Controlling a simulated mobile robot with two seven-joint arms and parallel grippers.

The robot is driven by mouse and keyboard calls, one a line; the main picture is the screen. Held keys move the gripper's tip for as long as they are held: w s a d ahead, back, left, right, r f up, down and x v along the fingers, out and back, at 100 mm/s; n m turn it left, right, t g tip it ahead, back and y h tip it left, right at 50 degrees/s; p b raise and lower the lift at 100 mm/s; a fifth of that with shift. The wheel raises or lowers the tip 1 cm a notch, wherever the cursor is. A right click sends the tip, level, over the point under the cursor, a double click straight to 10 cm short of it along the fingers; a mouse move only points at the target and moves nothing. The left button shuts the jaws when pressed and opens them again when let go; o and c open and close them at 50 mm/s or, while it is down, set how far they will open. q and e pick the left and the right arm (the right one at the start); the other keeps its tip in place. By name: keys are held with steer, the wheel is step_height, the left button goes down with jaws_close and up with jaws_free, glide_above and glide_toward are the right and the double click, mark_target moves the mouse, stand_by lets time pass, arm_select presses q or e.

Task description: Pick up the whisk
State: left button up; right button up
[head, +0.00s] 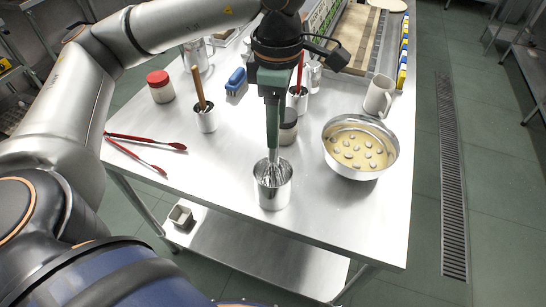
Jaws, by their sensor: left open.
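The whisk (273,125) stands upright, its green handle up and its wire loops down inside a shiny metal cup (273,195) near the table's front edge. My left gripper (275,83) points down directly over the handle, with its jaws open around or just above the handle's top. The fingers overlap the handle in the picture, so I cannot tell whether they touch it. My right gripper is out of view.
A metal bowl (336,160) of batter-like food stands right of the cup. Behind are a jar (287,138) and a pitcher (379,95). Red tongs (146,142), a utensil cup (205,121) and a red-lidded jar (160,92) are at left. The front right of the table is clear.

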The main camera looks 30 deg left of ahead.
mark_target(273, 161)
arm_select(q)
steer(key=f, duration=0.3)
steer(key=f+p, duration=0.1)
steer(key=f, duration=0.1)
steer(key=shift+s+a+f, duration=0.1)
steer(key=shift+a+f, duration=0.15)
steer(key=shift+f, duration=0.1)
jaws_close()
stand_by(0.3)
